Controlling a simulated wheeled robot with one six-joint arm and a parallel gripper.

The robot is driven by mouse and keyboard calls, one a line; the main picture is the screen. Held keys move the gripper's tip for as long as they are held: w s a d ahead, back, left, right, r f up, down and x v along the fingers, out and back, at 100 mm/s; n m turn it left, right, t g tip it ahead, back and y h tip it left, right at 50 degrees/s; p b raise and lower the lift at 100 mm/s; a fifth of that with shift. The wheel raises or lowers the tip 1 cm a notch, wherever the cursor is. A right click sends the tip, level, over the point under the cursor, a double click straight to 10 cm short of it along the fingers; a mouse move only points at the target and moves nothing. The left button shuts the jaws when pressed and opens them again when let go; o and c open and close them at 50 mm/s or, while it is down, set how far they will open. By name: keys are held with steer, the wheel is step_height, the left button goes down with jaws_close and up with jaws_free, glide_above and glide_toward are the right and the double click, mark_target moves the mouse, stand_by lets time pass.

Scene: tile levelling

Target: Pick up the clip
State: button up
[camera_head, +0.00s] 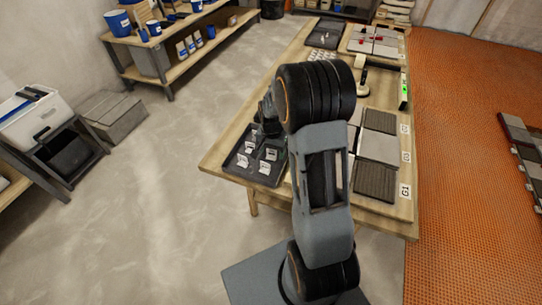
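Several small pale clips (265,168) sit spaced apart in a dark tray (234,166) on the near left part of the wooden table. Which of them is the task's clip I cannot tell. My gripper (266,128) points down at the far end of this tray. It is dark, small and partly hidden behind my arm. I cannot tell whether its fingers are apart, or whether it touches or holds a clip. My arm also covers part of the table right of the tray.
Grey and dark tiles (378,148) lie on boards at the table's right, by labels G1 to G3. A device with a green display (403,92) stands behind them. Another dark tray (325,34) and a board with red pieces lie at the far end. Floor left of the table is clear.

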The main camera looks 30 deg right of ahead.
steer(key=c, duration=0.8)
steer(key=shift+r, duration=0.15)
